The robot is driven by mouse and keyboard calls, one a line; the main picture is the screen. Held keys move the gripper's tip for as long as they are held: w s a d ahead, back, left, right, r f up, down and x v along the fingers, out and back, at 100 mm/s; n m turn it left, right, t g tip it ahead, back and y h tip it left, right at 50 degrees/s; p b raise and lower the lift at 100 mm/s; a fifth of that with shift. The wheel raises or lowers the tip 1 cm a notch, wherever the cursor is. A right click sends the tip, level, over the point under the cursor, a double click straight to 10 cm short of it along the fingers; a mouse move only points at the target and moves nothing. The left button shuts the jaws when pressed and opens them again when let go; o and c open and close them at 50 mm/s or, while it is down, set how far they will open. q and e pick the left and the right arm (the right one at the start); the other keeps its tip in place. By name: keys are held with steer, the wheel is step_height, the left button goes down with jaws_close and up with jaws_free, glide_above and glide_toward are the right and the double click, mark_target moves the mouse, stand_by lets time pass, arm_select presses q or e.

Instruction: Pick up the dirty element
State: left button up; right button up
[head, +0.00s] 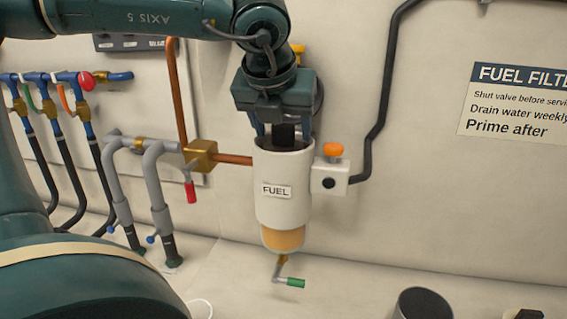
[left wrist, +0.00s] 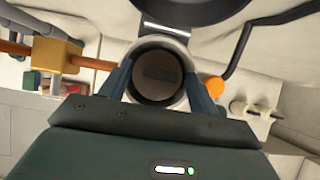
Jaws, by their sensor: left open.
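The white fuel filter housing (head: 283,185), labelled FUEL, is fixed to the wall with its top open. A dark element (head: 284,134) shows at the housing's mouth between my fingers. In the left wrist view the dark round element (left wrist: 160,76) sits inside the light rim of the housing (left wrist: 184,47). My left gripper (head: 283,132) points down over the mouth, open, with one finger on each side; it also shows in the left wrist view (left wrist: 160,82). I cannot tell whether the fingers touch the element. My right gripper is not in view.
A copper pipe with a brass valve (head: 200,156) and red handle joins the housing's left. An orange-knobbed white block (head: 332,176) stands close on its right. A green-handled drain (head: 290,282) hangs below. A dark round container (head: 422,304) is at lower right.

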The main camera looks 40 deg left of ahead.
arm_select(q)
steer(key=shift+w+f, duration=0.1)
steer(key=shift+f, duration=0.1)
steer(key=shift+c, duration=0.5)
steer(key=shift+r, duration=0.1)
jaws_close()
